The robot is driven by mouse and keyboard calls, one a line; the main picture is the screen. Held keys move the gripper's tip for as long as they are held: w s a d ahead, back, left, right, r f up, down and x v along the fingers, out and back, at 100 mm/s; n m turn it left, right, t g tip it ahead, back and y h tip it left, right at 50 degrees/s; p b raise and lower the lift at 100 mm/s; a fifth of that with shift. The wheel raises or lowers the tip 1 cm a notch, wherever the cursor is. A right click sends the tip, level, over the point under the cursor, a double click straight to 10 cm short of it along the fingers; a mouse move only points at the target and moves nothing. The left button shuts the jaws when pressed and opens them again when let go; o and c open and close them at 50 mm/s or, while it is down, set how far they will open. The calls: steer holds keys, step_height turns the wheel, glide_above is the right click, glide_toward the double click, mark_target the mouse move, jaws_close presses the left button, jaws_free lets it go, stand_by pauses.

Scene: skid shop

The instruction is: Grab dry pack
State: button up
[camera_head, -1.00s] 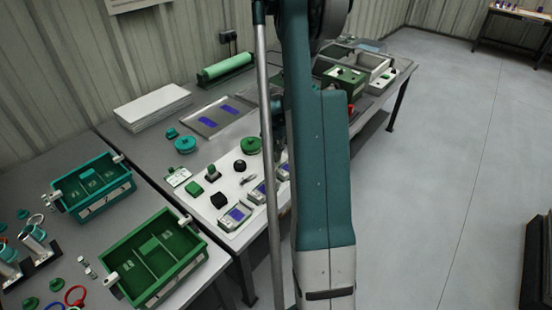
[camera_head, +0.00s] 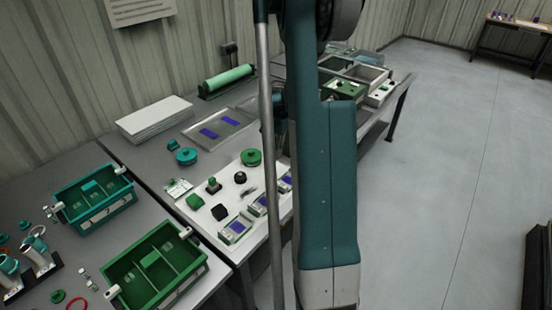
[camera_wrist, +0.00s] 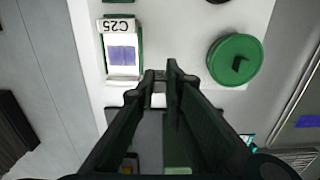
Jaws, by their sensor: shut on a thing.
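My gripper (camera_wrist: 160,74) shows in the wrist view with its two dark fingers nearly together. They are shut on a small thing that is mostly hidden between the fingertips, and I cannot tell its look. The fingertips are over the white mat (camera_wrist: 175,35), between a device marked C25 (camera_wrist: 122,55) on the left and a green round lid (camera_wrist: 235,60) on the right. In the head view my arm hides the gripper. I cannot single out the dry pack for certain in either view.
The white mat (camera_head: 178,210) holds several devices and small parts. A green bin (camera_head: 120,266) and a teal bin (camera_head: 66,197) stand at left. A metal tray (camera_head: 190,140), white stack (camera_head: 153,115) and green roll (camera_head: 229,78) are behind.

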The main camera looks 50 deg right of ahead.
steer(key=shift+r, duration=0.7)
